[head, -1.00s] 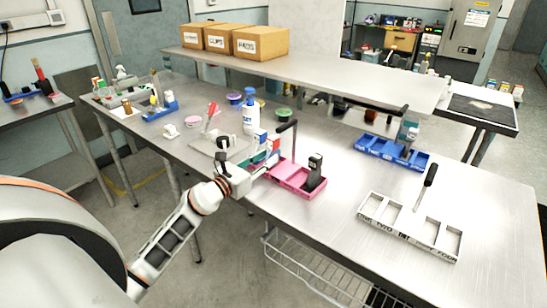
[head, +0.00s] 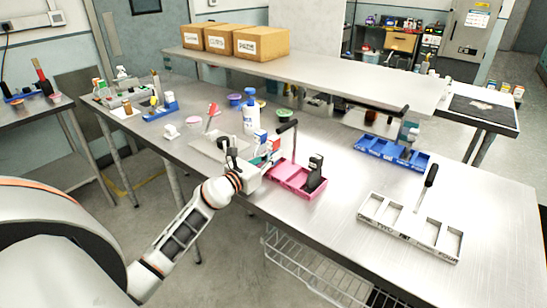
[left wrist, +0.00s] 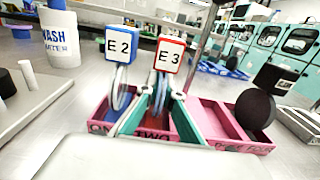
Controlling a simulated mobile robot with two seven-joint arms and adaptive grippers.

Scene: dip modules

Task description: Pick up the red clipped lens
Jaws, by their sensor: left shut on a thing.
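The red clipped lens (left wrist: 169,56), with a red-framed E3 label on top, stands upright in the TWO compartment of the pink tray (left wrist: 262,147). My left gripper (left wrist: 163,97) has its teal fingers on both sides of the lens below the label and is shut on it. The blue E2 lens (left wrist: 120,45) stands just left, in the ONE compartment. In the head view, my left gripper (head: 266,161) is at the left end of the pink tray (head: 308,195), where the lens is mostly hidden. My right gripper is not in view.
A black module (head: 315,170) and a black-handled post (head: 294,140) stand at the pink tray. A white wash bottle (head: 250,117) is behind the gripper. A blue tray (head: 370,148) and a grey tray (head: 385,213) lie to the right, with bare bench between.

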